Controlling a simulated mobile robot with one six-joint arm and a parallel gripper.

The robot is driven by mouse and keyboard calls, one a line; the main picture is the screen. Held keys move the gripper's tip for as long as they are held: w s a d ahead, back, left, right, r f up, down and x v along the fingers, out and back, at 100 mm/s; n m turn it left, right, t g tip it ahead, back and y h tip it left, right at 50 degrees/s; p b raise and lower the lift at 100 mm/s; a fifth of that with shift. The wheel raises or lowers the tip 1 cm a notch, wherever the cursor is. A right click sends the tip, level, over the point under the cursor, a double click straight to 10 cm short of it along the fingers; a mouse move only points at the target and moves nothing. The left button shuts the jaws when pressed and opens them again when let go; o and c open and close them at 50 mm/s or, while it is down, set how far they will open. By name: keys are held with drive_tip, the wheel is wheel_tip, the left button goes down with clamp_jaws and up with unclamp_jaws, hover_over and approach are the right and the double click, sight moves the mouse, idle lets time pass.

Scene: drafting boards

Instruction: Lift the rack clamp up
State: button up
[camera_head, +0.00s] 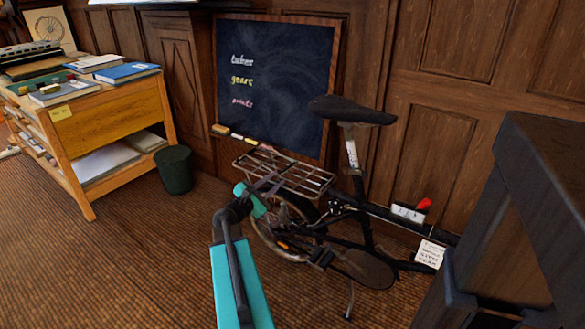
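A black bicycle stands in front of a blackboard, with a silver wire rear rack (312,181) behind its saddle. I cannot clearly tell the rack clamp apart from the rest of the rack's wires. My teal and black arm reaches up from the bottom of the view.
The bicycle's saddle (352,110) rises right of the rack. The blackboard (285,75) leans behind it. A dark wooden piece (535,190) fills the right side. A green bin (174,170) and a wooden desk (112,126) stand left. Carpet is clear at front left.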

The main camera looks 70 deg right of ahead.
sight(298, 162)
drive_tip(key=b+x, duration=0.1)
drive_tip(key=x, duration=1.1)
drive_tip(key=shift+d+b, duration=0.1)
drive_tip(key=shift+b, duration=0.25)
clamp_jaws()
